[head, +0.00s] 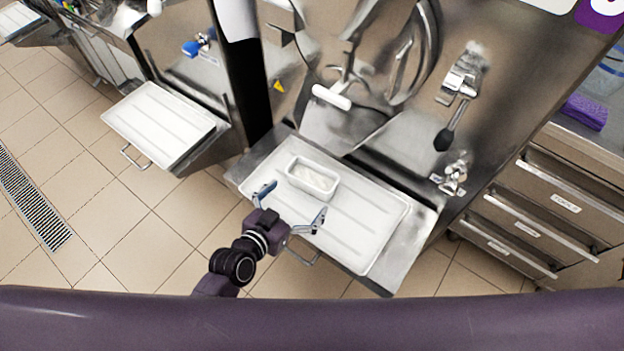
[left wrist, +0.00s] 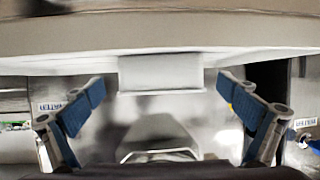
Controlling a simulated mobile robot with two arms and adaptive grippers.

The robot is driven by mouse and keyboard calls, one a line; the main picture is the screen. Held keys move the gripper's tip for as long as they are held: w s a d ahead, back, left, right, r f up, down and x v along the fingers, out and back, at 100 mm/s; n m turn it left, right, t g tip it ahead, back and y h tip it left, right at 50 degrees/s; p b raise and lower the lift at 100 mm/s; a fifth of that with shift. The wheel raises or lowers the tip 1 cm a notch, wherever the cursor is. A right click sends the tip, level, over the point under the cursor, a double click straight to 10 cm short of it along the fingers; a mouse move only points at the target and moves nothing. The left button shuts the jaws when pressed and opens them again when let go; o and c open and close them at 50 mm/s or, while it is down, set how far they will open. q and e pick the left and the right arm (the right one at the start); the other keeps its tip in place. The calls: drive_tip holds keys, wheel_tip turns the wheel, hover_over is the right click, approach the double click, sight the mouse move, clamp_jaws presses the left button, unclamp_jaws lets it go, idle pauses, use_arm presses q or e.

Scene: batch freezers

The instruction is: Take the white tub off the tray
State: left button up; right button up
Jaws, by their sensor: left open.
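The white tub (head: 306,185) is a small open rectangular container, standing upright on the back left part of the white ribbed tray (head: 352,228) in front of the middle machine. My left gripper (head: 291,205) is open and empty, low over the tray on the near side of the tub, with its fingers spread towards it. In the left wrist view, which looks upside down, the tub (left wrist: 160,73) shows between the two blue-padded fingers (left wrist: 161,86), beyond their tips and apart from them. The tray's edge (left wrist: 250,56) runs above it there. My right gripper is not in view.
The freezer's round door with a white-handled bar (head: 331,97) stands behind the tub. A black-knobbed lever (head: 443,138) is to the right. Another white tray (head: 158,124) sits at left. Steel drawers (head: 540,229) stand at right. Tiled floor lies in front.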

sight(317, 175)
use_arm(q)
drive_tip(key=x, duration=0.6)
drive_tip(key=shift+w+d+r, duration=0.1)
drive_tip(key=shift+w+r, duration=0.15)
drive_tip(key=shift+r, duration=0.05)
drive_tip(key=shift+w+d+f, duration=0.25)
drive_tip(key=shift+w, duration=0.2)
drive_tip(key=shift+c, duration=0.3)
drive_tip(key=c, duration=0.9)
drive_tip(key=shift+r, duration=0.2)
drive_tip(key=shift+c, duration=0.2)
